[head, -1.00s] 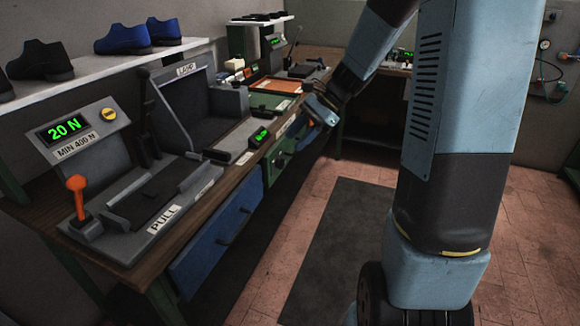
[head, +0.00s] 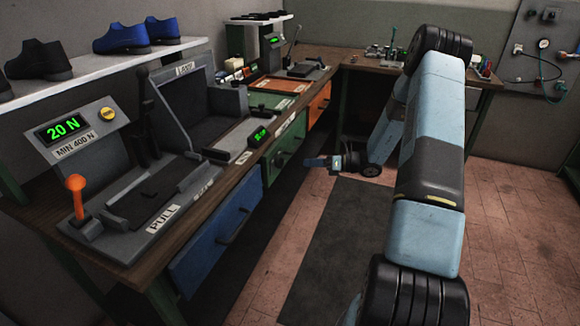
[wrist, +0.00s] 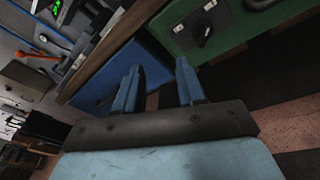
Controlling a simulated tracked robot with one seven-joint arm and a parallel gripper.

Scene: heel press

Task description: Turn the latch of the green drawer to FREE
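The green drawer (head: 291,141) is under the bench, right of the blue drawer, and looks closed. Its dark latch knob (head: 280,160) is on the drawer front. In the wrist view the green front (wrist: 232,38) fills the upper right, with the black latch knob (wrist: 204,36) and small white marks beside it, too small to read. My gripper (head: 308,162) is in front of the green drawer, apart from it, fingers pointing left. In the wrist view my gripper (wrist: 158,84) is open and empty; the knob lies beyond and right of the fingertips.
The blue drawer (head: 215,232) with a dark handle is left of the green one; its front also shows in the wrist view (wrist: 105,80). An orange drawer (head: 319,104) is farther right. The wooden bench edge (head: 240,166) runs above them. The floor mat (head: 330,250) is clear.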

